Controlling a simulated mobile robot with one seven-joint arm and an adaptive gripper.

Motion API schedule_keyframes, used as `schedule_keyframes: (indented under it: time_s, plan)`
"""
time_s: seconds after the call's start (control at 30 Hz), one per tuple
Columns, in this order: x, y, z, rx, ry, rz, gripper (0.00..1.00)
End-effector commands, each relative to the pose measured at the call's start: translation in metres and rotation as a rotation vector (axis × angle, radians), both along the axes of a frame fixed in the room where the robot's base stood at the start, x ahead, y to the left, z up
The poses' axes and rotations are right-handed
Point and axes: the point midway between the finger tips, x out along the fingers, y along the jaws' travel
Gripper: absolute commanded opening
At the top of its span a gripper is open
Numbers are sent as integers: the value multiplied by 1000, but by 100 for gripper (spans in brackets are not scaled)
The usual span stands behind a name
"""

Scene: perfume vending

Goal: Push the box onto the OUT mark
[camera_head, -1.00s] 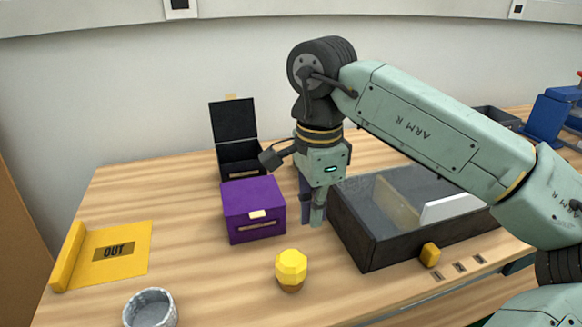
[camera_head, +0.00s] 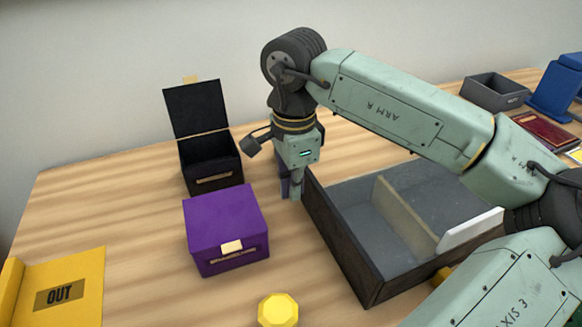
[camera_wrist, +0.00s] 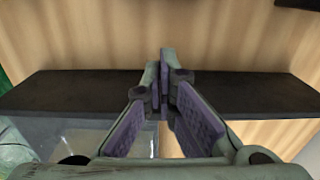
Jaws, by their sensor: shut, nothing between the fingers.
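A purple box (camera_head: 226,230) with its lid closed and a pale label on its front sits on the wooden table. A yellow mat with the dark OUT mark (camera_head: 60,293) lies at the lower left, partly cut off by the picture edge. My gripper (camera_head: 293,192) points down just right of the purple box's far part, with a small gap, beside the left wall of the dark tray. In the wrist view its purple-padded fingers (camera_wrist: 165,85) are shut with nothing between them. The purple box is not clearly seen in the wrist view.
A black box (camera_head: 210,160) with its lid raised stands behind the purple box. The divided dark tray (camera_head: 345,255) lies right of my gripper; its wall crosses the wrist view (camera_wrist: 60,92). A yellow knobbed object (camera_head: 278,310) stands in front. Table between purple box and mat is clear.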

Motion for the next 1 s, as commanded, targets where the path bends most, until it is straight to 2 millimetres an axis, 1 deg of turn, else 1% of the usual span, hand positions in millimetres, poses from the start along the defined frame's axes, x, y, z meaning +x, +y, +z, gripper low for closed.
schedule_keyframes:
  time_s: [0.1,0.2,0.23,0.3,0.47,0.6,0.9,0.97,1.0]
  plan:
    - [-1,0,-25,2,4,1,0]
    - [-1,0,-45,2,4,3,0]
    - [-3,8,-40,0,1,7,0]
    - [-6,19,-39,0,0,7,0]
    - [-11,33,-41,-1,1,4,0]
    - [-13,38,-42,-1,0,1,0]
    - [-13,38,-43,-1,0,1,0]
    - [-14,41,-44,-1,0,2,0]
    - [-15,46,-46,-1,0,4,0]
